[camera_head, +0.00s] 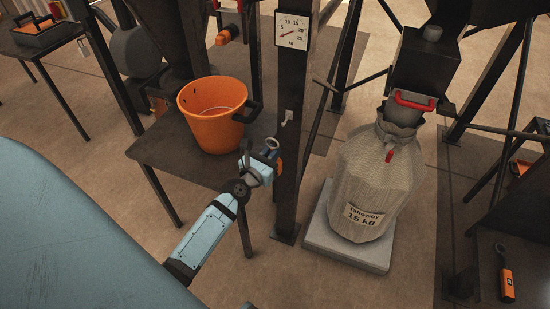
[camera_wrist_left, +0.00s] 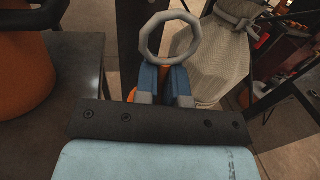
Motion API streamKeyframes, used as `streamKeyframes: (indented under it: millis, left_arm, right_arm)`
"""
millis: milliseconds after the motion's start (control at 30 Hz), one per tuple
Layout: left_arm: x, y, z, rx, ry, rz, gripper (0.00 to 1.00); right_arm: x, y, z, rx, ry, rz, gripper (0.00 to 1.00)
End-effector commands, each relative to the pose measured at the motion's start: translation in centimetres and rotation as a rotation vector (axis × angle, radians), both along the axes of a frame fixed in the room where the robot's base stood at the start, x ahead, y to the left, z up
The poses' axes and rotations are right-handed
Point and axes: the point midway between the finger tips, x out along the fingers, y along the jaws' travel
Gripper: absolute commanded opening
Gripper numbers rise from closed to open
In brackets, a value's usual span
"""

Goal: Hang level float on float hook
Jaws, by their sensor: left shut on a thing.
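My left gripper (camera_head: 267,164) is shut on the level float, in front of the dark post. The float's grey ring (camera_head: 272,143) stands up above the fingers, and a bit of orange (camera_head: 280,164) shows beside them. In the left wrist view the ring (camera_wrist_left: 170,39) rises over the blue fingers (camera_wrist_left: 164,82); most of the float's body is hidden. A small pale hook (camera_head: 288,117), apparently the float hook, sits on the post above the ring. Ring and hook look apart. My right gripper is not in view.
An orange bucket (camera_head: 212,113) stands on the dark table (camera_head: 150,152) left of the post. A dial gauge (camera_head: 292,30) is higher on the post (camera_head: 287,195). A full sack (camera_head: 370,185) stands on a pale platform (camera_head: 345,246) to the right. A thin dark bar juts beside the post.

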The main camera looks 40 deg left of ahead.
Motion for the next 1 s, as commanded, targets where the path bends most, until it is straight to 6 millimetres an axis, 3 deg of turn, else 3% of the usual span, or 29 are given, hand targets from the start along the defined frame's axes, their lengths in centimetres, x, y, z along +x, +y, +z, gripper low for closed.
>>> streamKeyframes:
  millis: [467,1000]
  left_arm:
    - [0.1,0.0,-0.1,0.002,0.001,0.002,0.0]
    - [4.8,1.2,-0.1,0.002,0.001,0.002,0.0]
  right_arm:
    - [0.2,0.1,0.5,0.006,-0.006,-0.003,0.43]
    - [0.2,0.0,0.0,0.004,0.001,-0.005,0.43]
